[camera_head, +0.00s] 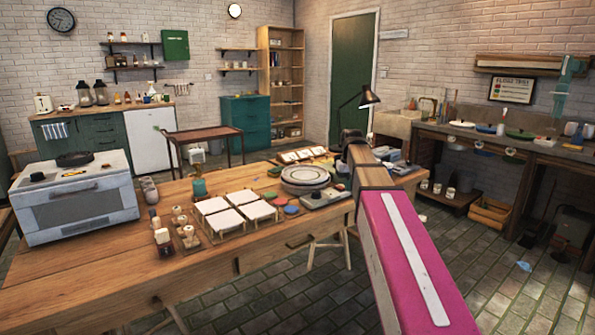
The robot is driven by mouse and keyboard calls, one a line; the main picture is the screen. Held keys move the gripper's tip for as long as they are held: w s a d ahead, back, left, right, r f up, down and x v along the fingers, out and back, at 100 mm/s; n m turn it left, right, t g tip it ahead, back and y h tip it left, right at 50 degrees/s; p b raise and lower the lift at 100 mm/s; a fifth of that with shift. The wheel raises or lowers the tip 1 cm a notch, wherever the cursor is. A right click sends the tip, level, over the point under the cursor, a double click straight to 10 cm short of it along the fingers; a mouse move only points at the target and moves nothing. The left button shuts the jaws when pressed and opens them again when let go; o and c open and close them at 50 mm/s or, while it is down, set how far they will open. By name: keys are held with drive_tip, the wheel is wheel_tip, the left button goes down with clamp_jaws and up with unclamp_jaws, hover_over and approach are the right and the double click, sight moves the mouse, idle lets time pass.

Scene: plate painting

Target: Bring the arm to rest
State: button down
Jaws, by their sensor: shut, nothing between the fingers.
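My arm's magenta link with a pale strip (415,260) rises from the lower right toward the middle of the view. Its far end is a brownish block with a dark part above the right side of the wooden table (75,270). No gripper fingers can be made out, so I cannot see what the gripper is near. The arm hides part of the table's right end.
The table holds stacked plates (305,175), white square tiles (243,197), small jars, paint discs (291,210) and a white oven (75,200). A dark lamp (368,97) stands behind my arm. A workbench (480,135) runs along the right wall. Tiled floor (290,295) lies open in front.

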drive_tip(key=s+f, duration=1)
drive_tip(key=f, duration=0.5)
drive_tip(key=s+f+m, duration=0.1)
drive_tip(key=s+f, duration=1)
drive_tip(key=f, duration=0.5)
drive_tip(key=shift+f, duration=0.15)
